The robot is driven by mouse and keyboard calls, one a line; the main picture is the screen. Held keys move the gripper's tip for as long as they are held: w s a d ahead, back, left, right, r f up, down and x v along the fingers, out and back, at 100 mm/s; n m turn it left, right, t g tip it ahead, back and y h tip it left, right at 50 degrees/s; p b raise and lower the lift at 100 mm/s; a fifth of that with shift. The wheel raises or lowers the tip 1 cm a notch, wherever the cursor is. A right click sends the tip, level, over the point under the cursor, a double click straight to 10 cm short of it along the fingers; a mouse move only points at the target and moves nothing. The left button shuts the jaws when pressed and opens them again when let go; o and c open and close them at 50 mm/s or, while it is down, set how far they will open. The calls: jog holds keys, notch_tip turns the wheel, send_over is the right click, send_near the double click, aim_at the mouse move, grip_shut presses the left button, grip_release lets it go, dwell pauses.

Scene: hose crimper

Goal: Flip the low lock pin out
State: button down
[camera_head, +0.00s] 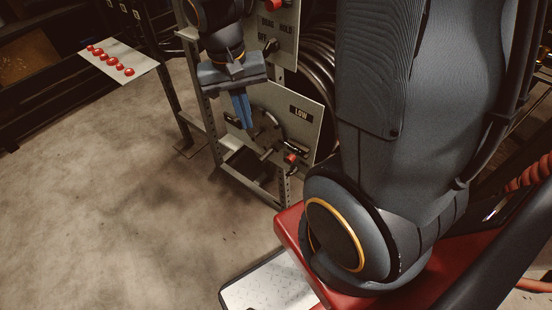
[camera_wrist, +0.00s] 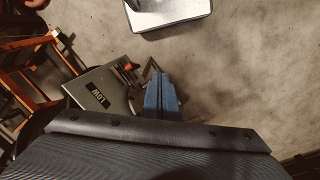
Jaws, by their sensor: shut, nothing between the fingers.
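The grey low panel (camera_head: 300,130) with a black LOW label is on the metal rack in the head view. A small red-tipped part (camera_head: 291,158), which looks like the low lock pin, sits at its lower edge below the label. In the wrist view the panel (camera_wrist: 112,82) appears upside down, with a red spot (camera_wrist: 129,67) near its edge. My gripper (camera_head: 245,125) points down with its blue fingers together and empty, in front of the panel's left part. The fingers (camera_wrist: 161,76) partly cover the panel's hardware. Contact cannot be told.
A round dial or handle (camera_head: 268,123) is on the low panel. An upper panel (camera_head: 277,28) has DUAL, HOLD and OFF lettering and a red knob. Black hoses (camera_head: 319,55) hang behind. A plate with several red buttons (camera_head: 118,62) is at left. Floor at left is clear.

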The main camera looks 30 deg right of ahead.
jog(key=w+d+f+m+g+h+b, duration=0.1)
jog(key=w+d+f+m+h+b, duration=0.1)
jog(key=w+f+m+b, duration=0.3)
jog(key=w+d+f+m+g+h+b, duration=0.2)
jog(key=w+f+m+b, duration=0.4)
jog(key=f+b, duration=0.4)
jog(key=shift+d+f+h+b, duration=0.35)
jog(key=shift+d+f+h, duration=0.25)
jog(key=shift+d+f, duration=0.3)
jog(key=s+d+f, duration=0.6)
jog(key=f, duration=0.2)
jog(key=shift+s+d, duration=0.2)
jog(key=shift+s, duration=0.2)
